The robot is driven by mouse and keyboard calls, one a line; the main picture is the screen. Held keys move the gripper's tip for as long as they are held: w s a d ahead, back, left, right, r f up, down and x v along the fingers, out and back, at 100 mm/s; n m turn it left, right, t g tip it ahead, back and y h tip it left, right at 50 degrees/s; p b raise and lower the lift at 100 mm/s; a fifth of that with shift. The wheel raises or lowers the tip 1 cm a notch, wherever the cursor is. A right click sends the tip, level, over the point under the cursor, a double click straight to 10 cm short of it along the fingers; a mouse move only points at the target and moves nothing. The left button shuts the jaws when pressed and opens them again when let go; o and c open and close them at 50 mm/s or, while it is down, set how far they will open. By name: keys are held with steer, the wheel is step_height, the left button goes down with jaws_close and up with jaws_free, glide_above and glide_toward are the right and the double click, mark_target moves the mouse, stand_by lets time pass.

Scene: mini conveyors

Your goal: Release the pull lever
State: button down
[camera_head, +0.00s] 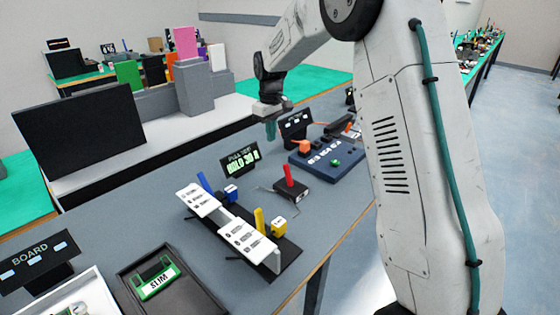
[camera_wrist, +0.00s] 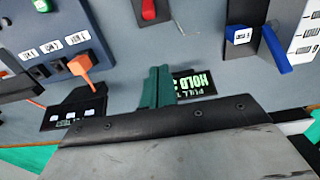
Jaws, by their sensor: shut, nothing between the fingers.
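The pull lever is a red handle (camera_head: 289,175) on a small black box (camera_head: 291,192) on the grey table, and it stands roughly upright with a slight tilt. The red handle also shows at the top edge of the wrist view (camera_wrist: 149,9). A black sign (camera_head: 239,160) reading "PULL" and "HOLD 30 S" stands just left of the lever. My gripper (camera_head: 271,131) is above the table, behind the lever and apart from it. Its teal fingers (camera_wrist: 158,84) are shut and empty, and they cover part of the sign in the wrist view.
A black stand (camera_head: 280,252) with white label plates and blue and yellow levers is in front. A blue socket board (camera_head: 329,160) with orange plugs and another black sign (camera_head: 296,124) are at the right. A dark tray (camera_head: 150,260) lies at front left.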

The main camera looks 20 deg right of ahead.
mark_target(288, 175)
steer(key=shift+s+d+f, duration=0.25)
steer(key=shift+s+f, duration=0.35)
steer(key=shift+f, duration=0.85)
steer(key=shift+s+d+f, duration=0.2)
steer(key=shift+s+f, duration=0.35)
steer(key=shift+f, duration=0.9)
steer(key=shift+s+d+f, duration=0.25)
steer(key=shift+s+f, duration=0.35)
steer(key=shift+f, duration=0.85)
steer(key=shift+s, duration=0.1)
